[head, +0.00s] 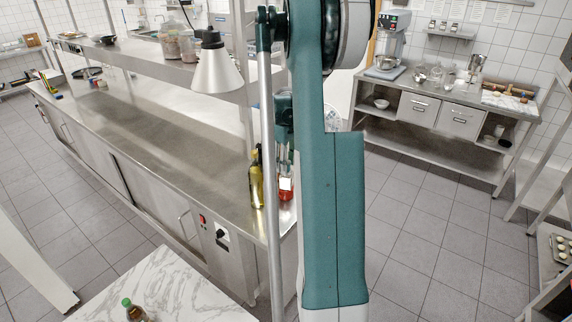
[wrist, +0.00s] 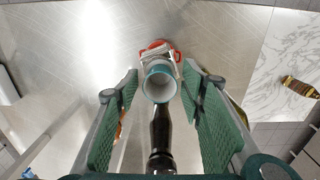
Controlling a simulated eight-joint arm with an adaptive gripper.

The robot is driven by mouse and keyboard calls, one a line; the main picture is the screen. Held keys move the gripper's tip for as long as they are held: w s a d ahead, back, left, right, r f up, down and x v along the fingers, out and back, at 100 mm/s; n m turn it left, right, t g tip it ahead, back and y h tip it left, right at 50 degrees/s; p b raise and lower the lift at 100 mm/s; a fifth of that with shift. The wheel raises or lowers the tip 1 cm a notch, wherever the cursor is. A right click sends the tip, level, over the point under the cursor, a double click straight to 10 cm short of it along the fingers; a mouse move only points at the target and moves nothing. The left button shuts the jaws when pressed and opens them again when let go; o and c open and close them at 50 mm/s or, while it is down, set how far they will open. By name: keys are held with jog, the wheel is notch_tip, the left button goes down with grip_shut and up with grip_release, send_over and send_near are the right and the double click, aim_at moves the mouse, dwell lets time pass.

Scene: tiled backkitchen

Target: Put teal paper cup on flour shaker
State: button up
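The teal paper cup (wrist: 160,83) shows in the wrist view with its teal rim and pale inside facing the camera. My gripper (wrist: 160,76) is open, with a green pad on each side of the cup and a gap between each pad and the cup. Just beyond the cup are a red item and a pale ribbed item (wrist: 157,49); I cannot tell whether either is the flour shaker. In the head view my arm covers much of this spot, and I cannot make out the cup there.
A dark bottle-like shape (wrist: 160,137) stands between the fingers, nearer the camera. On the steel counter (head: 140,125) are a yellow-green bottle (head: 256,182) and a red item with a white label (head: 286,187). A marble table (head: 180,290) holds a brown bottle (head: 135,311). A lamp (head: 214,68) hangs over the counter.

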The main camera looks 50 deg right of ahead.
jog(key=shift+r, duration=0.1)
notch_tip(320, 180, up, 12)
dwell(0.8)
dwell(0.5)
jog(key=w+a+r+t, duration=0.1)
jog(key=a+r, duration=0.2)
jog(key=a, duration=0.9)
jog(key=a+r+t+h, duration=0.1)
jog(key=a+r, duration=0.2)
jog(key=a, duration=0.8)
jog(key=w+a+r+t, duration=0.1)
jog(key=a+r, duration=0.2)
jog(key=a, duration=0.9)
jog(key=s+a+f+t, duration=0.1)
jog(key=s+a, duration=0.4)
jog(key=a, duration=0.4)
jog(key=s+a+f+t, duration=0.1)
jog(key=s+a+f, duration=0.1)
jog(key=s+a, duration=0.3)
jog(key=s+a+f+t+y, duration=0.1)
jog(key=s+a, duration=0.4)
jog(key=a, duration=0.8)
jog(key=shift+s+a+f+t, duration=0.25)
jog(key=shift+s+f+t, duration=0.15)
jog(key=shift+f+t, duration=0.15)
